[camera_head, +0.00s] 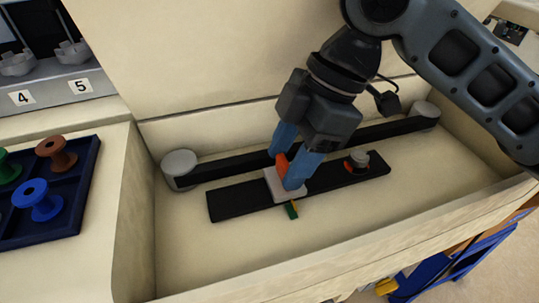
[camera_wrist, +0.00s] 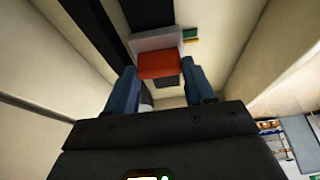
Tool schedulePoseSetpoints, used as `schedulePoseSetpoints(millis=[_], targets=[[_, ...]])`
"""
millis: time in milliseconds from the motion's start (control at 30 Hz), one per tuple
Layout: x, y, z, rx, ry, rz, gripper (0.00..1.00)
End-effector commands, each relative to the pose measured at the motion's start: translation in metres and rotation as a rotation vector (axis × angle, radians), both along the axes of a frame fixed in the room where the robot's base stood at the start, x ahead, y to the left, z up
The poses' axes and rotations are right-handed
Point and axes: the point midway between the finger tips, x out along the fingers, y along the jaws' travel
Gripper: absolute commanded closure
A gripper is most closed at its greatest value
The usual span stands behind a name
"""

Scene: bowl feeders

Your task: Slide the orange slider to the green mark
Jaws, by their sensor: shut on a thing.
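The orange slider (camera_head: 283,163) stands on a light grey carriage (camera_head: 272,179) on a black rail (camera_head: 232,202). My gripper (camera_head: 289,168), with blue fingers, is shut on the orange slider from above. In the wrist view the slider (camera_wrist: 159,65) shows as an orange-red block between the two fingers (camera_wrist: 158,84). The green mark (camera_head: 291,210) is a small strip at the rail's front edge, right beside the carriage; it also shows in the wrist view (camera_wrist: 190,33) next to the carriage. The fingers hide part of the slider.
A round grey knob with an orange base (camera_head: 357,161) sits on the rail's right part. A black belt (camera_head: 225,169) runs behind between two grey rollers. A dark blue tray (camera_head: 84,190) with coloured spools stands at the left. The trough floor in front is clear.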

Motion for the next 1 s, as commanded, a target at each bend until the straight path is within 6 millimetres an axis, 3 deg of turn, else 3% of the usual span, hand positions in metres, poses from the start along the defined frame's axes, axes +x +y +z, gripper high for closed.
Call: schedulePoseSetpoints(millis=[200, 233, 500, 867, 1000], targets=[[-0.001, 0.001, 0.000, 0.002, 0.000, 0.001, 1.00], [-0.001, 0.001, 0.000, 0.002, 0.000, 0.001, 0.46], [-0.001, 0.002, 0.000, 0.002, 0.000, 0.001, 0.21], [0.001, -0.001, 0.008, 0.003, 0.000, 0.001, 0.21], [0.006, -0.022, 0.010, 0.003, 0.001, -0.004, 0.21]])
